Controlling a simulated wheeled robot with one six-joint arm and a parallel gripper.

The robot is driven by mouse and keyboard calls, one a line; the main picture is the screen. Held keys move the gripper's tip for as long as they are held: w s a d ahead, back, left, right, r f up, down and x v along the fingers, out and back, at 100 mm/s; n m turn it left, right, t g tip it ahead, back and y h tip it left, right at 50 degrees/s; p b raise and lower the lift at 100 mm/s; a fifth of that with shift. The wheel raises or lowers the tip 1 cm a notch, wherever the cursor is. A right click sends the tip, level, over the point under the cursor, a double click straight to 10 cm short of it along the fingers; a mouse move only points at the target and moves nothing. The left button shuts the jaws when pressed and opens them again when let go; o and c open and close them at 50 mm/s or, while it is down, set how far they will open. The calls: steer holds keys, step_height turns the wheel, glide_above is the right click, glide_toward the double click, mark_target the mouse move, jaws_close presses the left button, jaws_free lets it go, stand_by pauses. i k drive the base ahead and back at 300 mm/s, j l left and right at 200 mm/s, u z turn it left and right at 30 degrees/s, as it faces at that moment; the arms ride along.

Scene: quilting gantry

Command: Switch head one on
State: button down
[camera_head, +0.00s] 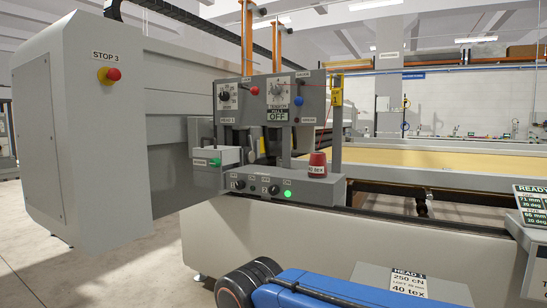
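The quilting head has two upright grey control plates. The left plate (229,103) carries a dial with a black knob (224,96) and a small label beneath that seems to read HEAD 1. The right plate (290,112) carries a dial, a red knob (255,91), a blue knob (298,101) and a sign reading OFF (278,115). Below, a grey control box (258,187) has two dark rotary knobs, at left (239,184) and right (273,190), and a lit green lamp (288,194). Their labels are too small to read surely. My gripper is out of view; part of my blue arm shows at the bottom.
A red thread cone (318,165) stands on the box's right end. A green knob (215,162) sits on a small drawer-like box at left. A red stop button (110,74) is on the gantry housing. A foreground card (408,283) reads HEAD 1, 250 cN, 40 tex.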

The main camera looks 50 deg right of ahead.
mark_target(239, 185)
steer(key=z, duration=1.1)
